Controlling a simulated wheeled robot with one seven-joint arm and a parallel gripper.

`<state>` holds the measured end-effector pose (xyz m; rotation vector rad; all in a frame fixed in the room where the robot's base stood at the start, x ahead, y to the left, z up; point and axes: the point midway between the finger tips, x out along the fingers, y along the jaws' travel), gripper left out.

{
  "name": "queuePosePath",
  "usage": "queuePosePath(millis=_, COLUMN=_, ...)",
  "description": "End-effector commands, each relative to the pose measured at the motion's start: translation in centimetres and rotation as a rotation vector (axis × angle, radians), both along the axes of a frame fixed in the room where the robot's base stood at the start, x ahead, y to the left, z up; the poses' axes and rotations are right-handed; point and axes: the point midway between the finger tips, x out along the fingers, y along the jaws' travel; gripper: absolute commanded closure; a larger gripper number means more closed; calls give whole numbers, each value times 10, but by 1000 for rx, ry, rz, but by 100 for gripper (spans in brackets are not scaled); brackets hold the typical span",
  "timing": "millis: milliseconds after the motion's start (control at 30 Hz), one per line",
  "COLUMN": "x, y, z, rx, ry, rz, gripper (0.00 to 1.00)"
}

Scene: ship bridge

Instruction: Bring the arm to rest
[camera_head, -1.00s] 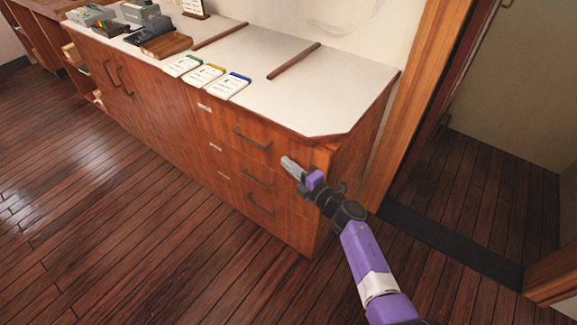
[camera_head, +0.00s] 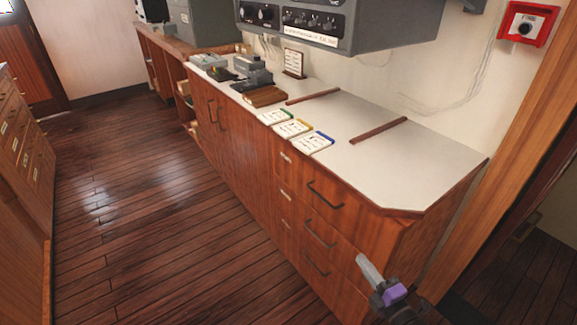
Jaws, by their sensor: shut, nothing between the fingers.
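My gripper (camera_head: 368,268) shows at the lower right, in front of the drawer end of the wooden cabinet (camera_head: 245,155). Its pale fingers are together with nothing between them. The purple and dark wrist part shows just behind the fingers, and the rest of my arm is below the picture's edge. I cannot tell exactly how far the fingertips are from the drawer fronts.
On the white countertop (camera_head: 425,165) lie several cards (camera_head: 293,128), wooden strips (camera_head: 378,131) and dark devices (camera_head: 252,78). A grey console (camera_head: 340,22) hangs above. A doorway is at right. The wooden floor (camera_head: 150,220) is clear; another drawer cabinet (camera_head: 18,140) stands left.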

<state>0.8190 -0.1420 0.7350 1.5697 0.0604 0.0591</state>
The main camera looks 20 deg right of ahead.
Motion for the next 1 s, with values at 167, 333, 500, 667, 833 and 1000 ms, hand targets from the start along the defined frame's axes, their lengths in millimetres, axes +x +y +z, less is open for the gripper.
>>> queuePosePath(millis=167, x=1, y=-7, z=4, rx=61, ry=-5, rz=-28, gripper=100)
queuePosePath(millis=333, x=-2, y=-17, z=51, rx=225, ry=-96, rz=-82, gripper=100)
queuePosePath(millis=500, x=-44, y=-5, z=79, rx=450, ry=-142, rz=-106, gripper=100)
queuePosePath(millis=667, x=-93, y=17, z=95, rx=668, ry=-142, rz=-110, gripper=100)
queuePosePath(millis=833, x=-154, y=47, z=112, rx=930, ry=-100, rz=-113, gripper=100)
queuePosePath(millis=1000, x=-211, y=78, z=130, rx=1175, ry=-27, rz=-128, gripper=100)
